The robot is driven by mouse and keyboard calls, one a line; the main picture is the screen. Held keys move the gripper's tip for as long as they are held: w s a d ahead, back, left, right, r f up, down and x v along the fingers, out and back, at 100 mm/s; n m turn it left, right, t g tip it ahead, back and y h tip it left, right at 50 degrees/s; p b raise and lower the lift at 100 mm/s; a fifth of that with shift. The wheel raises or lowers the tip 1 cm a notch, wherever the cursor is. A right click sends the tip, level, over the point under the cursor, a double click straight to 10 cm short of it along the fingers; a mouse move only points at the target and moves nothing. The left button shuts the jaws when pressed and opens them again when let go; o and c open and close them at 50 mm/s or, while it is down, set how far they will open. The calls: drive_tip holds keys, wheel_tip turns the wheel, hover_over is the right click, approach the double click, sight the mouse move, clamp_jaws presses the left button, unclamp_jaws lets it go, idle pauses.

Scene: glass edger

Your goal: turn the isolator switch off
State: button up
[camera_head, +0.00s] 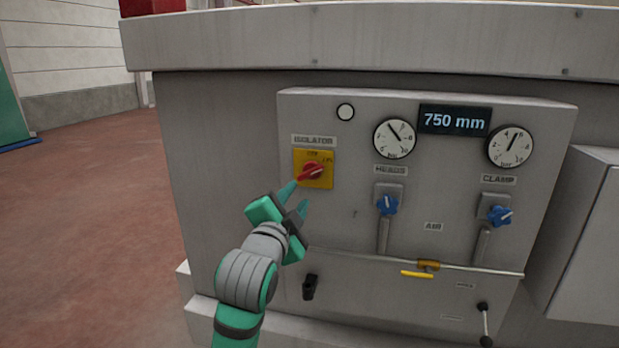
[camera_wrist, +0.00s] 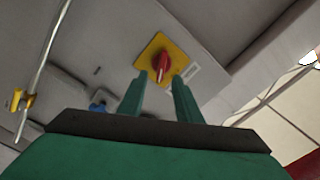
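The isolator switch is a red rotary handle (camera_head: 311,172) on a yellow square plate (camera_head: 325,184), under an "ISOLATOR" label on the grey machine panel. In the head view the handle lies slanted, nearly sideways. In the wrist view the red handle (camera_wrist: 162,66) shows just beyond and between the fingertips, on its yellow plate (camera_wrist: 150,50). My gripper (camera_head: 298,197) is open, its two teal fingers apart, just below and left of the plate. It also shows in the wrist view (camera_wrist: 160,88). Whether a fingertip touches the handle cannot be told.
Two gauges (camera_head: 394,138) and a "750 mm" display (camera_head: 454,120) sit to the right. Below are blue knobs marked HEADS (camera_head: 387,205) and CLAMP (camera_head: 500,215), then a yellow lever (camera_head: 417,274). The worktop edge (camera_head: 370,45) overhangs above. Open floor (camera_head: 80,210) lies left.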

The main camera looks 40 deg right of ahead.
sight(309, 175)
drive_tip(key=shift+m, duration=0.3)
drive_tip(key=x, duration=0.7)
drive_tip(key=r+x, duration=0.1)
drive_tip(key=x, duration=0.2)
drive_tip(key=shift+d, duration=0.65)
drive_tip(key=shift+w+a, duration=0.1)
drive_tip(key=shift+a, duration=0.05)
drive_tip(key=shift+a, duration=0.1)
clamp_jaws()
